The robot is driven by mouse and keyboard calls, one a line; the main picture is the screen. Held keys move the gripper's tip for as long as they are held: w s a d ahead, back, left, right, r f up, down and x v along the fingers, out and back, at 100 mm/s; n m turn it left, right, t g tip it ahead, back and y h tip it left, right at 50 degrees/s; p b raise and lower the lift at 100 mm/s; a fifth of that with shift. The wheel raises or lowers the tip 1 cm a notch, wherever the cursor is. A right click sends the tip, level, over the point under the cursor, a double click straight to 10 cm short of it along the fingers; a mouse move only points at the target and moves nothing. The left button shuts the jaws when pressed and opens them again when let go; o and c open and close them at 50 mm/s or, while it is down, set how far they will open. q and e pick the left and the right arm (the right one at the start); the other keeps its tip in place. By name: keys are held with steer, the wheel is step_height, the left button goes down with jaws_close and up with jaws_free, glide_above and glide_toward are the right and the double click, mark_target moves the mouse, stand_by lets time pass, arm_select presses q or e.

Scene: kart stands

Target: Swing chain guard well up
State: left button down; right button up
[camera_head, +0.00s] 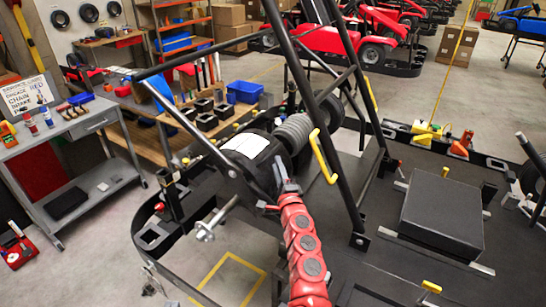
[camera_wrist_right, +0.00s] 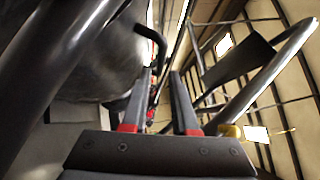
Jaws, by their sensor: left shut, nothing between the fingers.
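A dark rounded cover with a white panel (camera_head: 247,145), which looks like the chain guard, sits at the kart's rear beside a grey ribbed cylinder (camera_head: 294,132). Its exact edges are hard to make out. My right gripper (camera_head: 287,187), on the red segmented arm, is close in front of the cover's lower right side. In the right wrist view its two dark fingers (camera_wrist_right: 162,76) are apart. A black hooked handle (camera_wrist_right: 152,38) shows just past the fingertips, beside a big grey rounded surface (camera_wrist_right: 108,50). I cannot tell whether they touch. I cannot find my left gripper.
Black frame tubes (camera_head: 338,120) rise on both sides of my right gripper. A yellow handle (camera_head: 322,157) is close to its right. A silver axle end (camera_head: 205,232) sticks out at lower left. A black box (camera_head: 443,213) stands on the right. A grey cart (camera_head: 70,130) is at far left.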

mark_target(273, 152)
steer(key=b+x, duration=0.1)
steer(key=x, duration=0.1)
steer(key=b+x, duration=0.2)
steer(key=shift+w+a+f, duration=0.1)
steer(key=shift+w+f, duration=0.1)
steer(key=shift+w, duration=0.1)
steer(key=shift+b+x, duration=0.9)
steer(key=shift+b, duration=0.15)
steer(key=shift+w+r, duration=0.2)
steer(key=shift+r, duration=0.1)
jaws_close()
